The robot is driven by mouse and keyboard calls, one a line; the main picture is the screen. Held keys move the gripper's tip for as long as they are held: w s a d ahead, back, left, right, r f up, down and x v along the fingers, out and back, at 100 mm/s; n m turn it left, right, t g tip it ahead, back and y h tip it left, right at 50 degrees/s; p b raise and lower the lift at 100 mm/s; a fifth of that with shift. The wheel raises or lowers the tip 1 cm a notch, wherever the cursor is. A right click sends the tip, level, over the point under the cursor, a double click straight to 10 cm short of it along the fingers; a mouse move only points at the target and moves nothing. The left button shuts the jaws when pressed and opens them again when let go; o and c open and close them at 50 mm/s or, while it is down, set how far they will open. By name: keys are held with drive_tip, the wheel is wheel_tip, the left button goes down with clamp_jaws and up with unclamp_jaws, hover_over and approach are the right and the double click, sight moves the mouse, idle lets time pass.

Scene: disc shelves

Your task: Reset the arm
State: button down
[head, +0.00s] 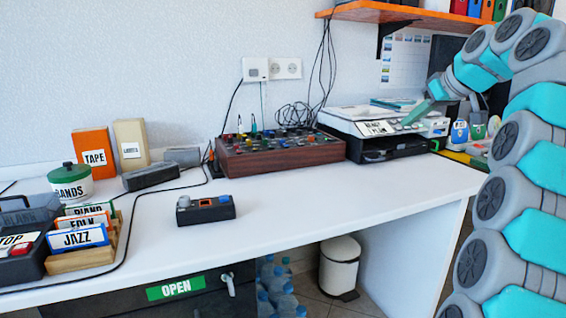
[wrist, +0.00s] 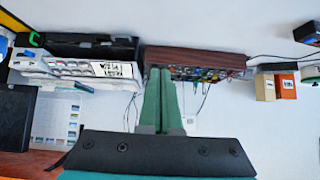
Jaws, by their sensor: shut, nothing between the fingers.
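My arm rises along the right side of the head view and bends over toward the back of the desk. That view shows the room upside down, with the fingers overlapping the edge of the wooden mixer box (wrist: 195,58). I cannot tell whether the fingers touch anything.
The mixer box (head: 275,153) stands at the back of the white desk (head: 330,205). A small dark device (head: 205,210) lies in front. Labelled cards (head: 78,238) and a lidded pot (head: 70,185) are at left. An orange shelf (head: 415,14) hangs above. The desk's front right is clear.

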drive_tip(key=s+a+f+m+g, duration=0.2)
drive_tip(key=s+a+f+g, duration=0.4)
drive_tip(key=s+a+f, duration=1.1)
drive_tip(key=s+f+g+h, duration=0.1)
drive_tip(key=s+f, duration=0.5)
drive_tip(key=s, duration=0.4)
drive_tip(key=s+d+f+m+g+h, duration=0.1)
drive_tip(key=s+f+g, duration=0.1)
drive_tip(key=s+f, duration=0.5)
drive_tip(key=s+d+f+m+g+h, duration=0.1)
drive_tip(key=s+f, duration=0.5)
drive_tip(key=s, duration=0.6)
drive_tip(key=shift+s+f+g+h, duration=0.3)
drive_tip(key=shift+s+f+h, duration=0.1)
